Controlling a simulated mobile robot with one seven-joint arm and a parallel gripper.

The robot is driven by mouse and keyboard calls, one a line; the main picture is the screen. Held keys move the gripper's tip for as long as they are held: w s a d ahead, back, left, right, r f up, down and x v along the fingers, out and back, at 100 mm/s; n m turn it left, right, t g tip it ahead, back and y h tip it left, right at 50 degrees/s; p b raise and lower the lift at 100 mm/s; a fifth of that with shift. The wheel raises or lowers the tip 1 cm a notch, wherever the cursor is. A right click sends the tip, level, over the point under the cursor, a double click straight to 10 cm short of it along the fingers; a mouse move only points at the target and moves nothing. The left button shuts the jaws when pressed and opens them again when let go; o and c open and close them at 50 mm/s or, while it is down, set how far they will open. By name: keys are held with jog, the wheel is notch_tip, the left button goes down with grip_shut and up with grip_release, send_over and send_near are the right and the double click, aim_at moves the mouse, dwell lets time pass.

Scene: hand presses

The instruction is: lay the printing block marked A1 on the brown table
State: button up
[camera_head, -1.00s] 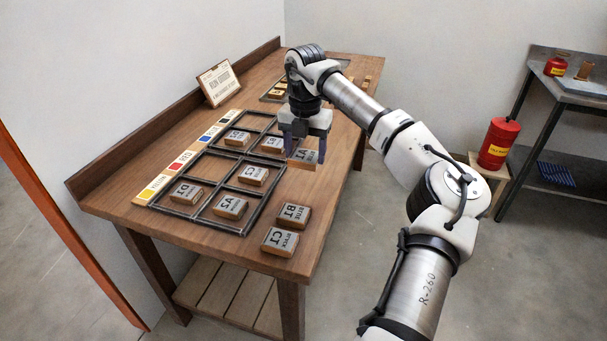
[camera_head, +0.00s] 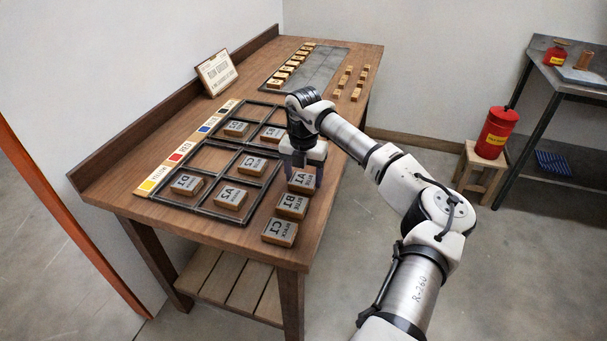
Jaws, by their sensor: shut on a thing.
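The printing block marked A1 (camera_head: 302,181) is a grey-topped wooden block at the right side of the brown table (camera_head: 330,226). My gripper (camera_head: 304,176) is shut on block A1 from above. The block is at or just above the tabletop, behind block B1 (camera_head: 292,206); I cannot tell whether it touches the table. Block C1 (camera_head: 280,232) lies in front of B1, so the three form a row. The gripper's fingers are partly hidden behind the block.
A black frame (camera_head: 248,205) left of the row holds blocks D1 (camera_head: 186,185), A2 (camera_head: 231,198), C2 (camera_head: 253,165) and others. Small type pieces (camera_head: 349,82) and a grey plate (camera_head: 318,68) lie at the back.

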jog(key=shift+f, duration=0.15)
jog(key=o, duration=1)
jog(key=shift+o, duration=0.2)
